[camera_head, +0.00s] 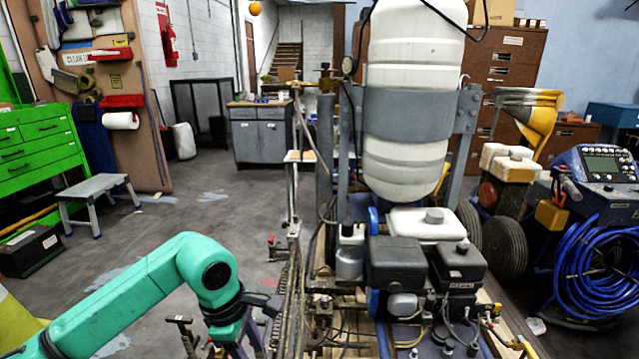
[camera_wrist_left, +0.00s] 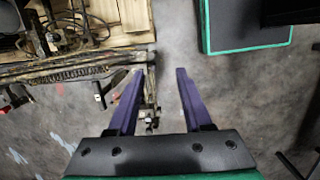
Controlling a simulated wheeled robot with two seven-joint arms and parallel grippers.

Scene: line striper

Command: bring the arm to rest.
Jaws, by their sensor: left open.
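My left arm (camera_head: 130,295), green with black joints, comes in from the lower left in the head view and bends down at its elbow. The line striper (camera_head: 425,265) stands to the right of the arm, with a large white tank (camera_head: 412,95) and a black engine. My right gripper is not in view.
A grey step stool (camera_head: 97,187) and a green tool cabinet (camera_head: 38,150) stand at the left. A grey cabinet (camera_head: 262,138) stands at the back. A machine with a blue hose (camera_head: 590,265) stands at the right. The floor (camera_head: 190,225) between stool and striper is mostly clear.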

